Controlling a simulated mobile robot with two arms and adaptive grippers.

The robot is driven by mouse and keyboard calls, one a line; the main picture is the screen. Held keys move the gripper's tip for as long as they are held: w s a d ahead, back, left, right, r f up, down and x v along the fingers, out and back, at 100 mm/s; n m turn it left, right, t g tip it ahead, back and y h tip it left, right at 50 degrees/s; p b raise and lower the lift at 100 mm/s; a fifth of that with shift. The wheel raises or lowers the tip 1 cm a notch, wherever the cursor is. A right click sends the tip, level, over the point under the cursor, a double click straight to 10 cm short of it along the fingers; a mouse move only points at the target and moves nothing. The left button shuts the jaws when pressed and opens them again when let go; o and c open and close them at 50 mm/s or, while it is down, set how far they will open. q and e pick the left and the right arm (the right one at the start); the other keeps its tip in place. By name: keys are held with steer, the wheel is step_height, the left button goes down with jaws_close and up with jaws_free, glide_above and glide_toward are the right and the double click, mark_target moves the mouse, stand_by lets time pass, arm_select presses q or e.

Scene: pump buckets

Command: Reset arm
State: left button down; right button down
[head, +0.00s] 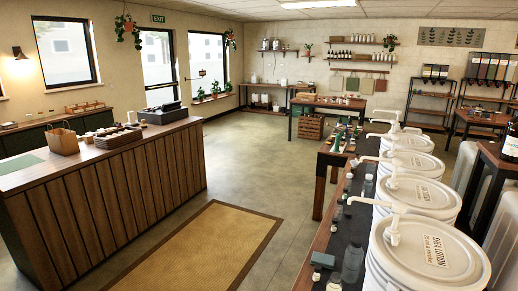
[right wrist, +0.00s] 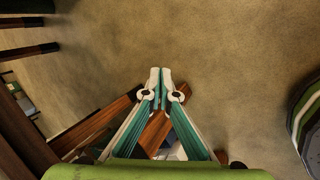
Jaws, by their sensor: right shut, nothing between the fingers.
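My right gripper (right wrist: 160,78) shows in the right wrist view with its two fingertips together. It is shut and holds nothing. It hangs above the floor, with wooden table parts (right wrist: 160,132) visible behind and between its fingers. My left gripper is in neither view. I cannot make out the right gripper in the head view.
White pump buckets (head: 430,255) stand in a row at the right of the head view. Beside them a long table holds bottles (head: 353,262) on a dark runner. A wooden counter (head: 110,190) stands left. The floor (head: 235,150) between is open, with a tan mat (head: 195,250).

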steer(key=s+a+f+y+b, duration=0.1)
steer(key=a+f, duration=0.4)
steer(key=a, duration=0.8)
steer(key=s+a+f+m+y+b, duration=0.1)
steer(key=a+f, duration=0.4)
steer(key=a, duration=0.9)
steer(key=s+a+f+m+y+b, duration=0.1)
steer(key=a+f, duration=0.4)
steer(key=a, duration=0.9)
steer(key=shift+y+b, duration=0.45)
steer(key=shift+y, duration=0.75)
steer(key=shift+s+a, duration=0.1)
